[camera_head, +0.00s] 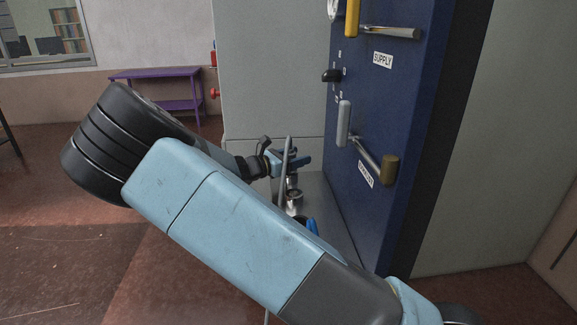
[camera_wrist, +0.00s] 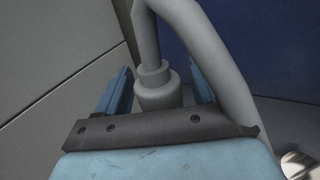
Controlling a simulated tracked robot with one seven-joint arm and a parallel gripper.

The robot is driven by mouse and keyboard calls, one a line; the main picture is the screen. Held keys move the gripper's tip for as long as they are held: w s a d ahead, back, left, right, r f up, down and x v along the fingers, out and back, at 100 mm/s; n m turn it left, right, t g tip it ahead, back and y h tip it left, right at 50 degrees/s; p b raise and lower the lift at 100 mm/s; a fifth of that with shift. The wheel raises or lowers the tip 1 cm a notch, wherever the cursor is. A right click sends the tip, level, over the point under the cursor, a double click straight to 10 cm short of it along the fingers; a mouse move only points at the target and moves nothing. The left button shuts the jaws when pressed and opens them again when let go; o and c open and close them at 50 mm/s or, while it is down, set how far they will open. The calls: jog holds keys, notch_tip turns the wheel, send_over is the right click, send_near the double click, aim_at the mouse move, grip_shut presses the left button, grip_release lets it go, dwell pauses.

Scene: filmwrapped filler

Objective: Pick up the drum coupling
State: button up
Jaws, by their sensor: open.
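A grey stepped cylindrical fitting, which looks like the drum coupling (camera_wrist: 158,92), stands between the two blue fingers of my gripper (camera_wrist: 160,85) in the wrist view. A thick grey pipe or hose (camera_wrist: 225,70) rises from its top and loops over to the right. The fingers are apart, with a visible gap on both sides of the fitting; its lower end is hidden behind my gripper's dark front edge. In the head view my gripper (camera_head: 287,161) is beside the blue panel, and the grey hose (camera_head: 284,163) passes in front of it. The coupling cannot be made out clearly there.
A blue panel (camera_head: 378,110) with a SUPPLY label and several handles stands close on the right. A grey wall (camera_head: 268,75) is behind my gripper. A shiny metal part (camera_head: 294,200) sits low below it. A purple table (camera_head: 158,74) stands far left.

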jog(key=c, duration=1.1)
jog(key=shift+c, duration=0.2)
jog(key=shift+r, duration=0.1)
